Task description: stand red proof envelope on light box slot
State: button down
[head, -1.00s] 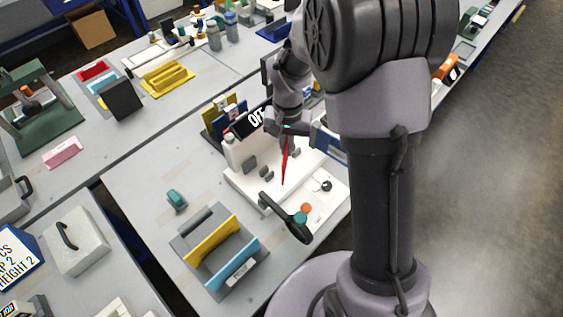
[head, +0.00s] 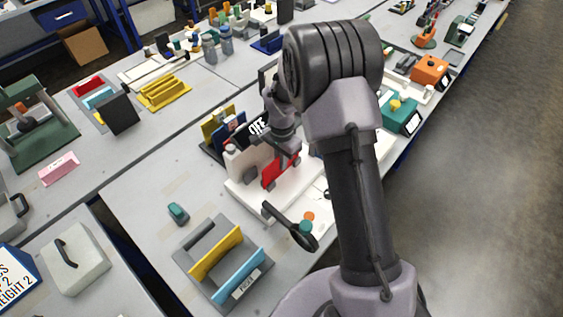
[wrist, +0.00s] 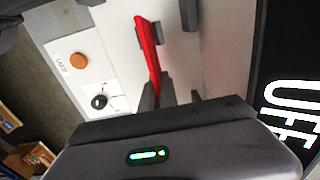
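The red proof envelope (head: 279,171) is upright, low over the white light box (head: 243,196), among its small grey blocks. My gripper (head: 290,152) is above the envelope. In the wrist view the envelope (wrist: 148,45) shows nearly edge-on, its near end between my fingers (wrist: 158,92), which look closed on it. A grey block (wrist: 158,27) is right beside the envelope there. I cannot tell whether its lower edge sits in a slot or hangs just above; the arm and blocks partly hide it.
A black sign reading OFF (head: 259,125) stands behind the light box. A dark-handled magnifier (head: 303,235) and an orange button (head: 309,216) are at its front. A rack with yellow (head: 215,252) and blue (head: 238,276) panels stands front left. The table left of the box is mostly clear.

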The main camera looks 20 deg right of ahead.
jog(key=shift+f, duration=0.2)
jog(key=c, duration=1.6)
grip_release()
jog(key=shift+c, duration=0.2)
notch_tip(320, 180, up, 14)
jog(key=p, duration=0.4)
jog(key=shift+s+f, duration=0.1)
jog(key=shift+f, duration=0.15)
jog(key=s+a+r+n+t+y, duration=0.15)
jog(key=s+r+n+t, duration=0.25)
jog(key=s+r, duration=1.25)
jog(key=s+a+r+n+t, duration=0.1)
jog(key=s+a+r+n, duration=0.1)
jog(key=s, duration=0.7)
jog(key=shift+s+a+r+n+t, duration=0.2)
jog(key=shift+s+r+n+t, duration=0.1)
jog(key=shift+r+n+t, duration=0.15)
